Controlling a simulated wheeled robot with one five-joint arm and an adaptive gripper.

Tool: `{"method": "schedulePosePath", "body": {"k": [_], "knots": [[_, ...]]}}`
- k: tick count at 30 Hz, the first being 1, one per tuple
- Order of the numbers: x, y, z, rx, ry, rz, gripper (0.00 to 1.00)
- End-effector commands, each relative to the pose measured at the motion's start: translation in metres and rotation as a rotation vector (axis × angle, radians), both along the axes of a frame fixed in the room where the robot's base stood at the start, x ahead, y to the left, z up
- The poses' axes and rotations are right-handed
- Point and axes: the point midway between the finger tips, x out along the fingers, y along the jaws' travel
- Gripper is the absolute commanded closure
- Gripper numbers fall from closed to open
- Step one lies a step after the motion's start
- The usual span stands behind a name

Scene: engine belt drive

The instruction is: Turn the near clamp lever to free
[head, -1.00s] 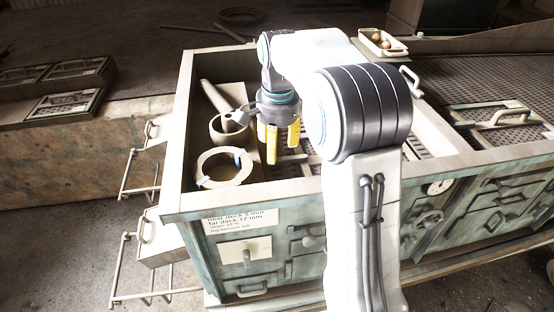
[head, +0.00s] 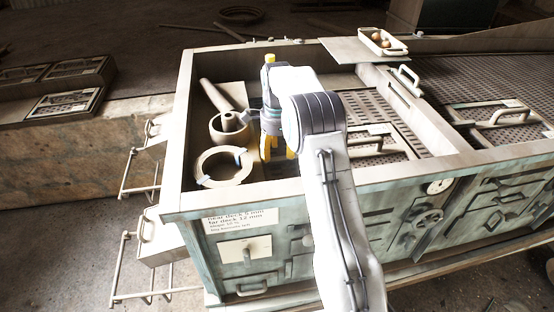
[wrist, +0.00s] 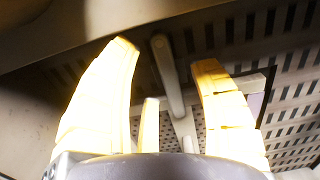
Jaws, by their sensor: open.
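My gripper (head: 277,153) hangs inside the left part of the green box, its yellow fingers pointing down. In the wrist view my gripper (wrist: 163,54) is open, with nothing held between its fingers. A pale lever-like bar with a rounded end (wrist: 170,85) shows between the fingers, beyond them. It looks like a clamp lever, but I cannot tell which one or whether the fingers touch it. In the head view my arm and gripper hide that spot.
The box rim (head: 190,110) surrounds the gripper. A pale ring (head: 222,167) and a round cup (head: 229,132) lie left of it. A perforated deck with a handle (head: 374,145) lies to the right. A small tray (head: 383,43) sits on the far edge.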

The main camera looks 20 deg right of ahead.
Motion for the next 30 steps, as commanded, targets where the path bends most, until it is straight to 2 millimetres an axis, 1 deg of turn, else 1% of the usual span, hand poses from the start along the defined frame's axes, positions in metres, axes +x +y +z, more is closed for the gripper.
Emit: {"method": "schedulePosePath", "body": {"k": [3, 9, 14, 21, 22, 30], "knots": [[-0.001, 0.0, -0.015, 0.001, 0.004, 0.001, 0.44], [-0.001, 0.0, -0.03, 0.0, 0.001, 0.002, 0.44], [0.0, 0.0, -0.035, 0.0, 0.0, 0.002, 0.44], [0.0, 0.0, -0.035, 0.0, 0.0, 0.002, 0.44], [0.0, 0.0, -0.035, 0.0, 0.0, 0.002, 0.42], [0.0, 0.0, -0.035, 0.0, 0.0, 0.002, 0.66]]}}
